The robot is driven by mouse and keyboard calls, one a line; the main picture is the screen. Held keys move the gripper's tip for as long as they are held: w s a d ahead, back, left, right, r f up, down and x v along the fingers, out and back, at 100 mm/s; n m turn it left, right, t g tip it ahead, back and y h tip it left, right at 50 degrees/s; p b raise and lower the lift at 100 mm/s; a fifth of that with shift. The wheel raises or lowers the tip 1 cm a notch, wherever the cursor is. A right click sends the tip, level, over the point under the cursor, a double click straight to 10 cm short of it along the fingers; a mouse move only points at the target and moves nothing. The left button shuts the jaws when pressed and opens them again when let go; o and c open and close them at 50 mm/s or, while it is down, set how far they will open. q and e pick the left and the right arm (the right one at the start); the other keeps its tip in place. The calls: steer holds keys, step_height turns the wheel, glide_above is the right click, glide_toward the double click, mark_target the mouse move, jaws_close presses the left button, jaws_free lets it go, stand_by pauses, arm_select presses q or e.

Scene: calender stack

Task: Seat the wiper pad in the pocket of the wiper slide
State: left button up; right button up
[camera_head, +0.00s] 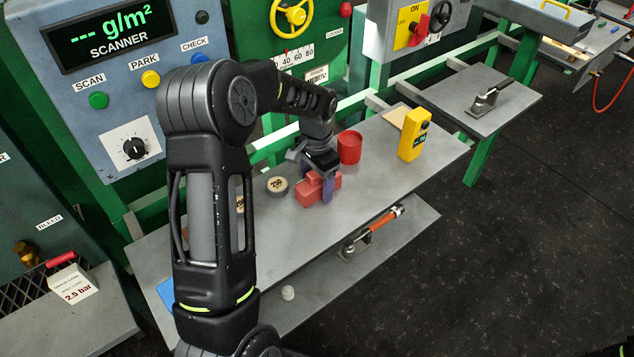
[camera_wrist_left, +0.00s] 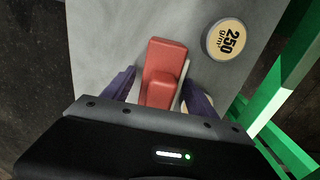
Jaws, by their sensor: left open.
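A red stepped block (camera_head: 308,194) lies on the grey bench (camera_head: 375,205); it also shows in the left wrist view (camera_wrist_left: 163,65). My left gripper (camera_head: 319,188) is above the bench at this block, its purple fingers open. In the left wrist view my left gripper (camera_wrist_left: 160,88) has one finger on each side of the block's near part, with visible gaps. A pale strip shows along the block's right side there. I cannot tell for sure which thing is the wiper pad or which is the wiper slide. My right gripper is not in view.
A round "250" weight (camera_head: 277,186) lies left of the block; it shows in the wrist view (camera_wrist_left: 226,39). A red cup (camera_head: 350,147), a yellow device (camera_head: 414,135) and a tan plate (camera_head: 397,116) stand behind. An orange-handled clamp (camera_head: 374,230) is on the lower shelf. The bench's front right is clear.

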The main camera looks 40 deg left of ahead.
arm_select(q)
step_height(320, 180, up, 12)
steer(key=shift+r+b, duration=0.15)
steer(key=shift+b, duration=0.25)
steer(key=shift+o, duration=0.5)
